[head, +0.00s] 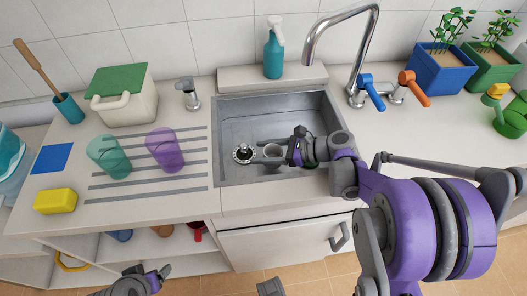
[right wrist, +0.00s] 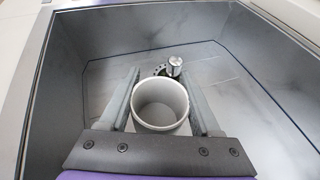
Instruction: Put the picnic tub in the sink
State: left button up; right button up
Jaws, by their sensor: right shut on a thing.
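A light grey, round, open-topped tub (right wrist: 161,104), which I take to be the picnic tub, is upright between the fingers of my right gripper (head: 268,153). The fingers lie along both its sides, shut on it. In the head view the tub (head: 273,150) is inside the sink basin (head: 295,112), just right of the drain (head: 243,153). I cannot tell whether its base touches the sink floor. My left gripper (head: 155,274) is low at the bottom edge, in front of the counter, away from the sink; its jaws are too unclear to judge.
The faucet (head: 345,45) stands behind the sink, with blue and orange handles. A teal spray bottle (head: 273,54) stands on the back ledge. Left of the sink are a green cup (head: 108,158), a purple cup (head: 165,150) and a green-lidded box (head: 122,96). The basin's rear is free.

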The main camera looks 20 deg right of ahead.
jog(key=shift+f+b, duration=0.45)
jog(key=shift+f, duration=0.05)
jog(key=shift+f, duration=0.1)
jog(key=o, duration=1.4)
jog(key=shift+c, duration=0.2)
jog(key=shift+r+p, duration=0.3)
jog(key=shift+r, duration=0.15)
jog(key=p+v, duration=0.1)
jog(key=v, duration=1.1)
jog(key=shift+r, duration=0.25)
